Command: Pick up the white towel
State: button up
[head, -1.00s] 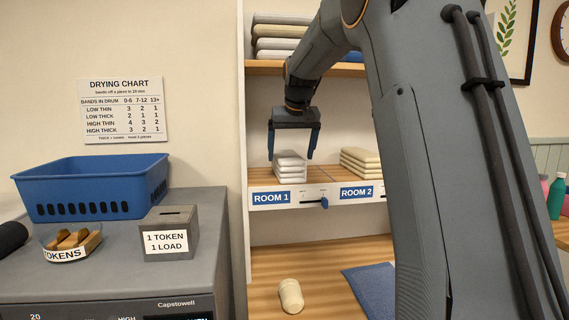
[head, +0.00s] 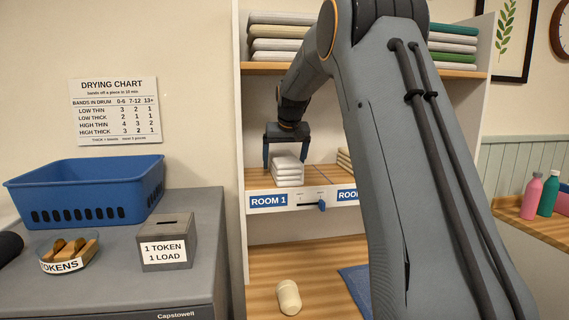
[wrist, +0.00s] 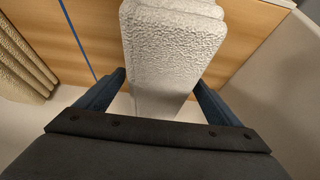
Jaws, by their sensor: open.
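A stack of folded white towels (head: 287,170) stands on the shelf above the ROOM 1 label. Its near end shows large in the wrist view (wrist: 165,50), where its textured top towel reaches in between the two blue fingers. My gripper (head: 286,156) is open, its fingers on either side of the stack; in the wrist view (wrist: 158,92) gaps show between the fingers and the towel. The lower part of the stack is hidden from the wrist view.
Cream towels (wrist: 22,62) lie to the left in the wrist view, past a blue divider line (wrist: 78,38). A white side wall (wrist: 285,85) stands close on the right there. A shelf with more folded towels (head: 278,43) is above. A beige cup-like thing (head: 288,297) lies on the lower board.

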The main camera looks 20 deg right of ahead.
jog(key=shift+w+f, duration=0.1)
jog(key=shift+f, duration=0.1)
jog(key=c, duration=1.3)
jog(key=shift+r, duration=0.25)
